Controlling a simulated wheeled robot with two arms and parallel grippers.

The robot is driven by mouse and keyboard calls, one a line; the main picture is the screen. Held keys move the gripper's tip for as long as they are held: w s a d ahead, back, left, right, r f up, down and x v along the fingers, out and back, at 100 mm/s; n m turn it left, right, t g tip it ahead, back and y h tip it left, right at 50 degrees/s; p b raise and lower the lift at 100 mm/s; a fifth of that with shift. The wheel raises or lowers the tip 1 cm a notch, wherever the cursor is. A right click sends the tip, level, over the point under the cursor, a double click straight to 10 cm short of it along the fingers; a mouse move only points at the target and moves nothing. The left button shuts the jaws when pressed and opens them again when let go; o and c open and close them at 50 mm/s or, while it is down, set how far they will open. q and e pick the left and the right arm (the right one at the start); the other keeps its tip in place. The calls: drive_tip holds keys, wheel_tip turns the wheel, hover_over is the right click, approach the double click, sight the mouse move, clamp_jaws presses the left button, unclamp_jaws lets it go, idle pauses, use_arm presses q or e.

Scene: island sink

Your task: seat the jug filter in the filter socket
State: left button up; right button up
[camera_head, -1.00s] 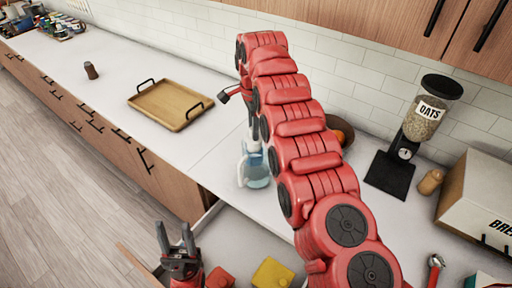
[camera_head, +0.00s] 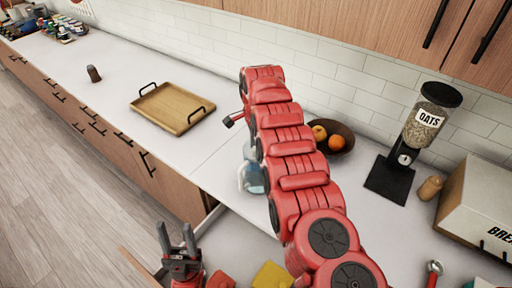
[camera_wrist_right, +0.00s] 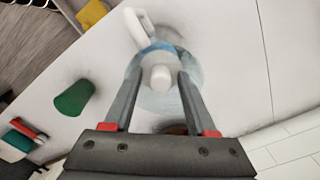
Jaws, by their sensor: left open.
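The clear blue-tinted jug (camera_head: 250,176) stands on the counter, partly hidden by my right arm. In the right wrist view, the jug's white handle (camera_wrist_right: 139,28) and blue rim (camera_wrist_right: 160,48) show below my right gripper (camera_wrist_right: 161,77). A short white cylinder (camera_wrist_right: 160,78), which looks like the jug filter, lies between its fingertips, with a visible gap on both sides. I cannot tell its height relative to the jug. The filter socket cannot be made out. My left gripper (camera_head: 177,240) is open and empty, pointing up at the lower left.
A wooden tray (camera_head: 160,112) lies on the counter to the left. A bowl of oranges (camera_head: 342,138), an oats dispenser (camera_head: 412,140) and a bread box (camera_head: 480,205) stand along the wall. A green cup-like object (camera_wrist_right: 75,98) is near the jug in the right wrist view.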

drive_tip(key=shift+r, duration=0.2)
drive_tip(key=shift+w+r+b, duration=0.1)
drive_tip(key=shift+r+b, duration=0.7)
drive_tip(key=shift+b, duration=0.05)
wheel_tip(320, 180, up, 4)
drive_tip(key=shift+d+r, duration=0.1)
wheel_tip(320, 180, up, 6)
drive_tip(key=p, duration=0.5)
